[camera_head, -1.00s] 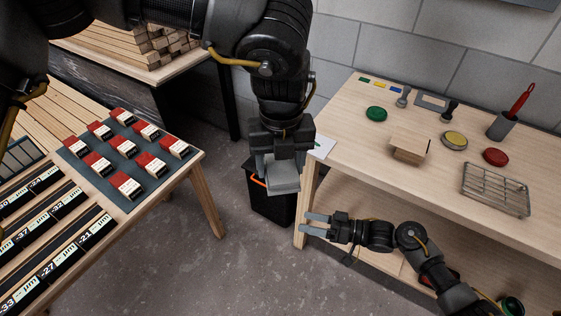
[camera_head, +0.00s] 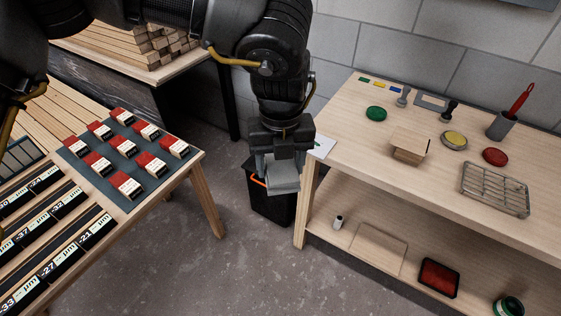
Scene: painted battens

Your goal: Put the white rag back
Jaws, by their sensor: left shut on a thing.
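My left gripper (camera_head: 277,178) hangs in the middle, pointing down, between the two tables and above a black bin (camera_head: 268,205). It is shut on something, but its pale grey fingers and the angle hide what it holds. I cannot make out a white rag for certain. A flat white piece (camera_head: 322,147) lies on the left corner of the right table (camera_head: 350,165), just right of the gripper; it may be a sheet or card. My right gripper is out of view.
The right table bears a wire rack (camera_head: 495,190), a wooden block (camera_head: 409,146), coloured round pads and a grey cup (camera_head: 502,125). Its lower shelf holds a red-filled tray (camera_head: 438,277) and a small bottle (camera_head: 338,222). Red-topped blocks (camera_head: 124,148) stand on the left table. Floor between is clear.

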